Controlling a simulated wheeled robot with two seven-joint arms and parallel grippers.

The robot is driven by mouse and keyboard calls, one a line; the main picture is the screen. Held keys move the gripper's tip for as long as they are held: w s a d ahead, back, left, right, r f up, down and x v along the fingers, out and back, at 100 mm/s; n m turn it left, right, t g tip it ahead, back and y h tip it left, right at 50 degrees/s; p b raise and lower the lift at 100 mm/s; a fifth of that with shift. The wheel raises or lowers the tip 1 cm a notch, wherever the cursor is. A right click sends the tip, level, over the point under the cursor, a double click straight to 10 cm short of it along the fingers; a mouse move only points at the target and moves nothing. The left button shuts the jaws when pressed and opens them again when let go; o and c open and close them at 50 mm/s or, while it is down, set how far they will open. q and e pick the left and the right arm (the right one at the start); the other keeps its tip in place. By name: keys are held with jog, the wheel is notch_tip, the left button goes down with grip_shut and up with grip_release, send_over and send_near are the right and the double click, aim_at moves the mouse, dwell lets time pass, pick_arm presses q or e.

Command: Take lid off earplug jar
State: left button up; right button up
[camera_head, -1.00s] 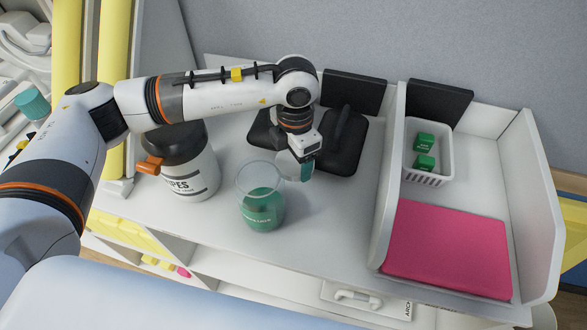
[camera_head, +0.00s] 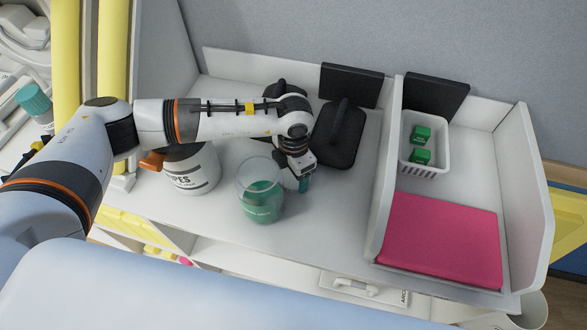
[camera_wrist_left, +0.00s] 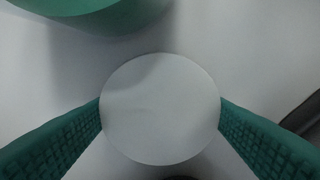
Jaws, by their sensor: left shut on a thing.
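The earplug jar (camera_head: 262,203) is a clear round jar with green contents, standing on the white counter with its rim showing open. Its green side also shows at the top left of the left wrist view (camera_wrist_left: 85,12). My left gripper (camera_head: 303,184) is just right of the jar, pointing down, with green fingertips. It is shut on a pale round lid (camera_wrist_left: 160,110), which fills the space between the fingers in the wrist view. The lid is off the jar and beside it. I cannot tell whether it touches the counter. My right gripper is not in view.
A white wipes tub (camera_head: 190,172) with an orange tab stands left of the jar, partly behind my arm. Black objects (camera_head: 340,135) lie behind the gripper. At right are a white basket (camera_head: 424,169) with green boxes and a pink folder (camera_head: 440,240). Counter in front is clear.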

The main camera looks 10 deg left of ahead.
pick_arm(q)
jog(key=o, duration=1.1)
jog(key=shift+f, duration=0.1)
jog(key=shift+c, duration=0.2)
jog(key=shift+r, duration=0.35)
notch_tip(320, 180, up, 12)
jog(key=b, duration=0.3)
jog(key=shift+f, duration=0.15)
